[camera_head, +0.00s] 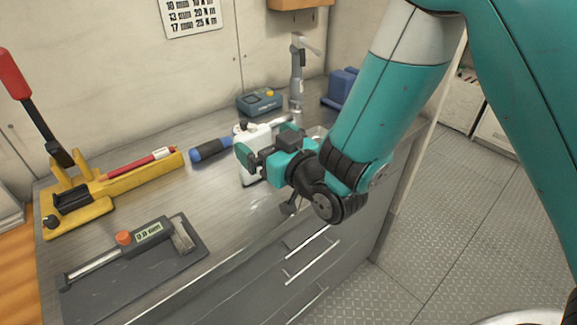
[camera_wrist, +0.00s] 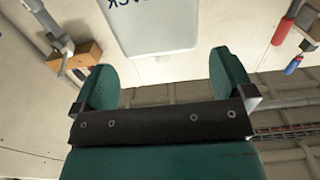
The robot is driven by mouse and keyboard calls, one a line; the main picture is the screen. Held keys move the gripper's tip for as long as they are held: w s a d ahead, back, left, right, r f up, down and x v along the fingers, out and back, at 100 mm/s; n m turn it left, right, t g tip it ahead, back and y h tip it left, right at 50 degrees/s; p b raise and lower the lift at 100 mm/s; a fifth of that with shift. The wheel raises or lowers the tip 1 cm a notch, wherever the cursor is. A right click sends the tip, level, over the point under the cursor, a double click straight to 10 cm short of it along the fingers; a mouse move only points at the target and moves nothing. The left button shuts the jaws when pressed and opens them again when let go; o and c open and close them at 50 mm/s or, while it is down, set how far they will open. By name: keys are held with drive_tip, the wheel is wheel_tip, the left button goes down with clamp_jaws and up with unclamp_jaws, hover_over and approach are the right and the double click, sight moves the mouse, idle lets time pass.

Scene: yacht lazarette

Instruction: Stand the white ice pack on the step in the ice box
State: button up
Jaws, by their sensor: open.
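The white ice pack (camera_head: 254,133) stands upright on the grey bench top, partly hidden behind my gripper in the head view. In the wrist view the pack (camera_wrist: 150,28) is a pale slab with dark lettering, centred just beyond the fingertips and cut off by the top edge. My gripper (camera_head: 272,151) is open at the pack's near side. Its two fingers (camera_wrist: 164,78) are apart, with no grip on the pack visible. I cannot make out the ice box or its step in either view.
On the bench are a yellow tool with a red lever (camera_head: 110,190), a dark measuring tool (camera_head: 140,255), a blue-handled tool (camera_head: 210,149), a teal device (camera_head: 259,101), a grey upright tool (camera_head: 297,75) and a blue object (camera_head: 341,86). Drawers (camera_head: 310,265) front the bench.

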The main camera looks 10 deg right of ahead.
drive_tip(key=p+v, duration=0.6)
drive_tip(key=v, duration=0.1)
drive_tip(key=shift+s+d, duration=0.15)
drive_tip(key=shift+s, duration=0.1)
